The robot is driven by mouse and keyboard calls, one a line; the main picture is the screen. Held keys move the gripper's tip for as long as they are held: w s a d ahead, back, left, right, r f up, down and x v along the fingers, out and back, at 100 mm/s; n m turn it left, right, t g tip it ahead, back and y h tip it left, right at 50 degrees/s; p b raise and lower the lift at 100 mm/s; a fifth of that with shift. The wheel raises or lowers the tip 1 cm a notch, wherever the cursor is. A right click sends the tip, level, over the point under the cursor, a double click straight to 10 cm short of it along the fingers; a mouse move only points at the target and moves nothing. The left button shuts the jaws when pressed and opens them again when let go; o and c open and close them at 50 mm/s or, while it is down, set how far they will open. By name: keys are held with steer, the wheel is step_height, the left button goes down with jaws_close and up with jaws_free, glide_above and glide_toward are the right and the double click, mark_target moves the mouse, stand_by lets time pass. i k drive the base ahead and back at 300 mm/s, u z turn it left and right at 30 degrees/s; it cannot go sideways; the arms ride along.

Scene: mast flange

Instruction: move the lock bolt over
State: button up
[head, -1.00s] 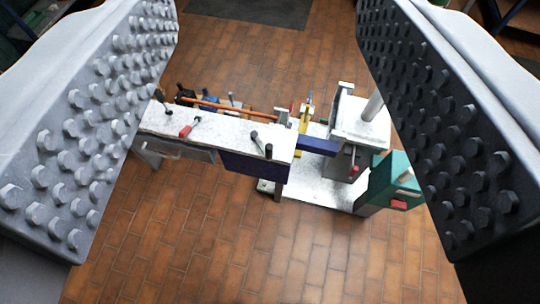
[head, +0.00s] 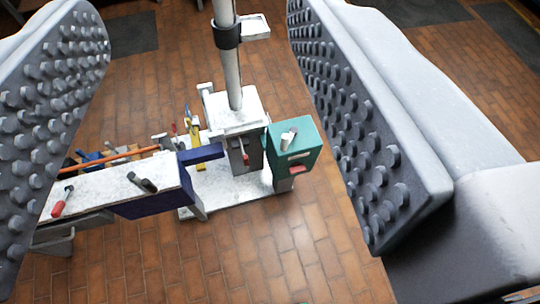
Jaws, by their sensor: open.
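My gripper (head: 203,105) is open, with a studded jaw on each side of the picture and nothing between them but the view of the floor and stand. The white mast (head: 232,65) stands upright on a white block (head: 232,112). A small red-tipped lever (head: 244,151) sits on the block's grey front face. A teal box (head: 305,132) to its right carries a pale cylindrical knob (head: 288,140) on top and a red piece (head: 297,170) in front. I cannot tell which of these parts is the lock bolt. Both jaws appear apart from them.
A white bench (head: 105,190) at the left carries a red-handled tool (head: 62,203) and a dark tool (head: 142,182). A blue bar (head: 200,154) spans from bench to mast block. Yellow tool (head: 195,128) stands behind. Brick floor (head: 265,250) is clear in front.

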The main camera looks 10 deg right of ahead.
mark_target(245, 158)
steer(key=u, duration=0.1)
steer(key=k, duration=0.45)
steer(key=z, duration=0.9)
steer(key=i, duration=0.95)
steer(key=u, duration=0.05)
